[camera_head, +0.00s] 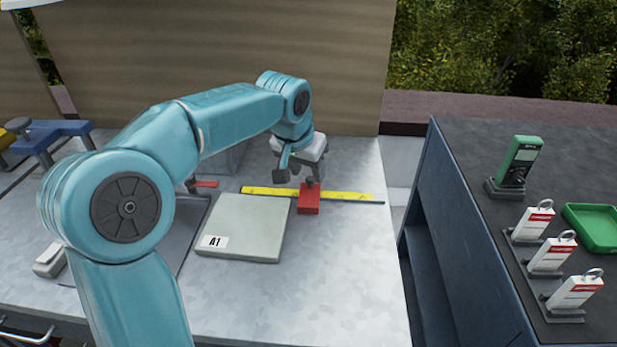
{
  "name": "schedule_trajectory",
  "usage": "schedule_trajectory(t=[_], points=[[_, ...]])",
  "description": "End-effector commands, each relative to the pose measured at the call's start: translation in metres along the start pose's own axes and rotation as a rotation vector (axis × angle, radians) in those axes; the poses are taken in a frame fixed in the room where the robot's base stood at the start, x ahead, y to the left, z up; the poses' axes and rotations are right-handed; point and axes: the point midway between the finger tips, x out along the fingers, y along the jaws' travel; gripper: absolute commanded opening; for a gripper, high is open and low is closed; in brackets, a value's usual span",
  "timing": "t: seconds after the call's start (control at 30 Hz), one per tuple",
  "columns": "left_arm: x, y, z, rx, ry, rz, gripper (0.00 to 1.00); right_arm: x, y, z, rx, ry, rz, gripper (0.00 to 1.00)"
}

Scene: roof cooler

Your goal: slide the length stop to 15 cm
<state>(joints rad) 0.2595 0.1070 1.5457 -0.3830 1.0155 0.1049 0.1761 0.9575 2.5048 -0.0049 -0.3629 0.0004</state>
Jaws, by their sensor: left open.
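The length stop is a red block (309,198) with a dark knob on top. It sits on a thin dark rail in front of a yellow ruler (350,195), right of the ruler's middle. The ruler's marks are too small to read. My left gripper (297,178) is open, just above and behind the red block, its fingers pointing down. One finger is close to the knob; I cannot tell whether they touch. The gripper hides part of the ruler. My right gripper is not in view.
A grey-green plate marked A1 (245,228) lies just in front of the ruler. A dark bench (470,215) at right holds a green meter (519,161), several white-and-red tags and a green tray (597,230). A blue clamp-like part (50,135) is at far left. The metal top's front right is clear.

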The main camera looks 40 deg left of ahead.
Motion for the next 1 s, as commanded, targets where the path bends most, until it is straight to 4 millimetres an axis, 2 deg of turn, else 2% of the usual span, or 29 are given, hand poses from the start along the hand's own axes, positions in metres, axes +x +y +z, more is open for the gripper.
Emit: schedule_trajectory(t=[0.1,0.2,0.5,0.53,0.67,0.83,1.0], points=[[0.017,-0.001,0.0,0.0,-0.002,0.0,0.48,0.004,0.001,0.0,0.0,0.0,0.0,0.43],[0.023,-0.002,-0.001,0.0,0.001,0.0,0.48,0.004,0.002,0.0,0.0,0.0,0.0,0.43],[0.026,-0.002,-0.002,0.0,0.001,0.0,0.48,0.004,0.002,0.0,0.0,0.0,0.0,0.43],[0.026,-0.002,-0.002,0.0,0.001,0.0,0.42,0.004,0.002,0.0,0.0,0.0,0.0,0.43],[0.026,-0.002,-0.002,0.0,0.001,0.0,0.0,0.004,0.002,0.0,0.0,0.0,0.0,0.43],[0.025,0.0,-0.003,0.001,0.001,0.001,0.0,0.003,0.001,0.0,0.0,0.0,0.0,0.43],[0.028,0.025,-0.013,0.004,-0.001,0.003,0.0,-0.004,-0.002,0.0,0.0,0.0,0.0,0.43]])
